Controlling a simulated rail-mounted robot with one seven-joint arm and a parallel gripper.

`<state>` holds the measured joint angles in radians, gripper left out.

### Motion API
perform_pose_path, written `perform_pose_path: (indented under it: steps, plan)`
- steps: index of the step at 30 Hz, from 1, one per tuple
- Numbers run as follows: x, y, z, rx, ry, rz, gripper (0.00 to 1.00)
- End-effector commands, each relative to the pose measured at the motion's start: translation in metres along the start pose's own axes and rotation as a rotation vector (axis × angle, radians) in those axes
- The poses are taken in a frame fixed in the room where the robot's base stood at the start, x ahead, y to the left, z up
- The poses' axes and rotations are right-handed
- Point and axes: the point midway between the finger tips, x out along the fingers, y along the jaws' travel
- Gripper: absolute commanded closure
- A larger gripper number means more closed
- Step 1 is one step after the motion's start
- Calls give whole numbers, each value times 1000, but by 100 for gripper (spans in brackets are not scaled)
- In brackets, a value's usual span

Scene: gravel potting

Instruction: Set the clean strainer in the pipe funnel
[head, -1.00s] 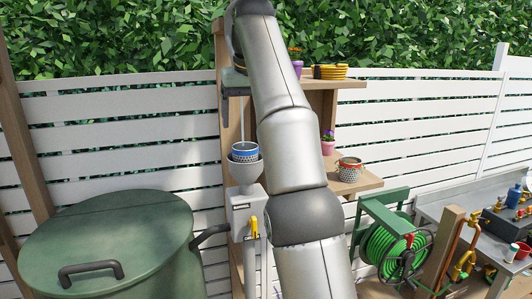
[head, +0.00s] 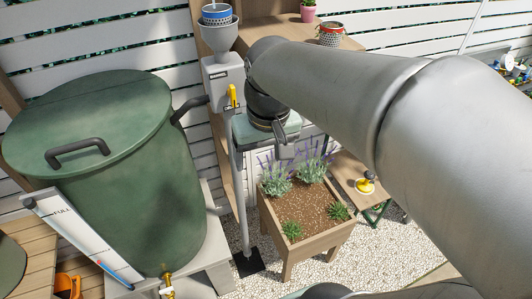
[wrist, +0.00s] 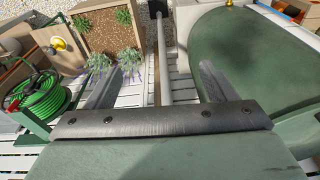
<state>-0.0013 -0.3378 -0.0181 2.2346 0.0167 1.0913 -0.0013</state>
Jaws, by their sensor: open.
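A blue-banded strainer (head: 217,14) sits in the grey funnel (head: 219,34) on top of the pipe box (head: 224,80); a thin white stem rises from its middle. A red-rimmed strainer (head: 331,34) with brown matter at its top stands on the wooden shelf to the right. I cannot tell how clean either one is inside. My gripper (head: 284,152) hangs below and right of the funnel, beside the downpipe and apart from both strainers. In the wrist view my gripper (wrist: 158,78) has its two grey fingers spread wide with nothing between them.
A green lidded water barrel (head: 105,180) stands left of the downpipe (head: 240,205). A yellow-handled valve (head: 232,95) is on the pipe box. A wooden planter (head: 310,225) with lavender is below my gripper. A green hose reel (wrist: 48,98) shows in the wrist view.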

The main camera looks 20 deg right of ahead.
Motion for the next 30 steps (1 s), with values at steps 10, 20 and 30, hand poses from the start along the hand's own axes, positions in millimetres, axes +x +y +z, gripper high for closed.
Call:
perform_pose_path:
  steps: [10,20,30]
  plan:
    - [63,1,86,-10,-28,14,22]
    - [78,2,88,-10,-35,14,22]
    - [121,3,96,-11,-60,17,22]
